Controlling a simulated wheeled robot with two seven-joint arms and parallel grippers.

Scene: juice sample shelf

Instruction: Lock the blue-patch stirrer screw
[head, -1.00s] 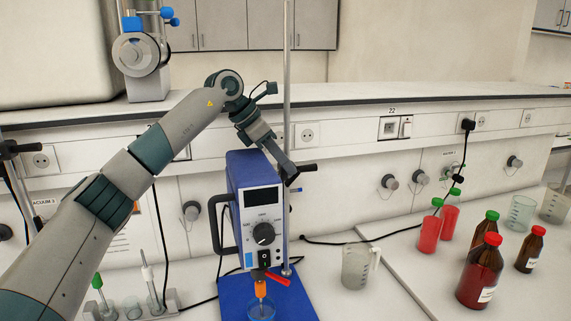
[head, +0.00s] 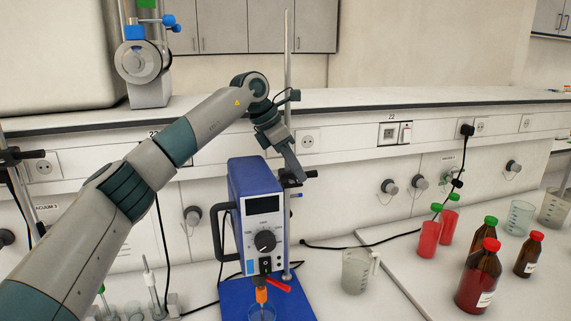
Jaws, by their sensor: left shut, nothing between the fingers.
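The blue stirrer (head: 256,192) stands upright on a blue base (head: 234,301) by a tall metal rod (head: 289,60). A dark clamp with a black screw knob (head: 311,174) sits at the rod, at the stirrer's upper right. A small blue piece (head: 297,195) shows just below it. My left gripper (head: 299,178) points down at the clamp, shut and empty, its tips beside or over the knob's inner end. I cannot tell whether they touch. The fingers hide part of the clamp and rod. My right gripper is not in view.
A clear beaker (head: 355,270) stands right of the base. Red-filled bottles (head: 430,236) and brown bottles (head: 479,278) stand farther right. A black cable (head: 385,240) runs over the bench. A glass vessel (head: 262,312) sits under the orange stirrer chuck (head: 261,296).

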